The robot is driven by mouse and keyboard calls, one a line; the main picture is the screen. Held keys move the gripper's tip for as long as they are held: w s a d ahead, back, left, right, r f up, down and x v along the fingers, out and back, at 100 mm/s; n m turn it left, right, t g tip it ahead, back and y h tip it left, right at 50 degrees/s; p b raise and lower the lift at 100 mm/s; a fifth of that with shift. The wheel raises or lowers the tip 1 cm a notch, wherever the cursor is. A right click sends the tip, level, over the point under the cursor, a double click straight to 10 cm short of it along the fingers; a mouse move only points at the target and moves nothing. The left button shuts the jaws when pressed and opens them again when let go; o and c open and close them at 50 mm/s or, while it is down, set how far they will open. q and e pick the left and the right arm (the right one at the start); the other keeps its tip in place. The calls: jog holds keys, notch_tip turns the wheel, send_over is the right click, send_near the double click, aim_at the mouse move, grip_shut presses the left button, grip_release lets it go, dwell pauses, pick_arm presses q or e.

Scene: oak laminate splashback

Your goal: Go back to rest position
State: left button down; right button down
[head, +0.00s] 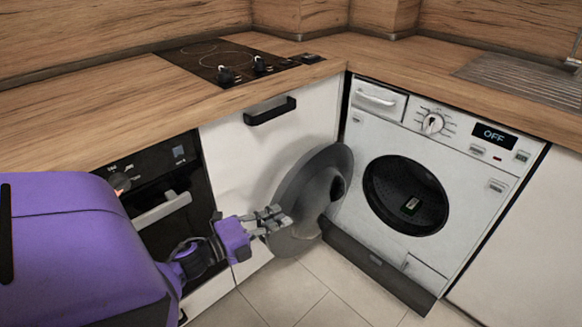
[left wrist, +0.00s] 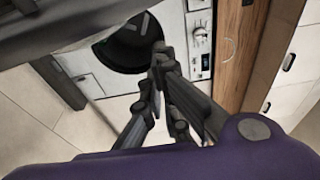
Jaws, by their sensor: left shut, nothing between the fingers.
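My left gripper (head: 278,220) is shut and empty. In the head view it is in front of the open round door (head: 300,210) of the washing machine (head: 440,170), and I cannot tell whether it touches it. In the left wrist view the gripper's fingers (left wrist: 158,60) are together, with the washing machine front (left wrist: 185,20) and its dark drum opening (left wrist: 130,45) behind them. The drum opening (head: 405,195) also shows in the head view with a small light item inside. The machine's display reads OFF. My right gripper is not in view.
A black oven (head: 160,195) with a bar handle is beside my left arm. A wooden worktop (head: 130,105) with a black hob (head: 240,65) runs above. White cupboard fronts (head: 240,150) are close to the gripper. Tiled floor (head: 290,290) is clear below.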

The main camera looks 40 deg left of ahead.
pick_arm(q)
jog(key=v, duration=0.4)
jog(key=shift+s+a, duration=0.15)
jog(key=shift+a, duration=0.15)
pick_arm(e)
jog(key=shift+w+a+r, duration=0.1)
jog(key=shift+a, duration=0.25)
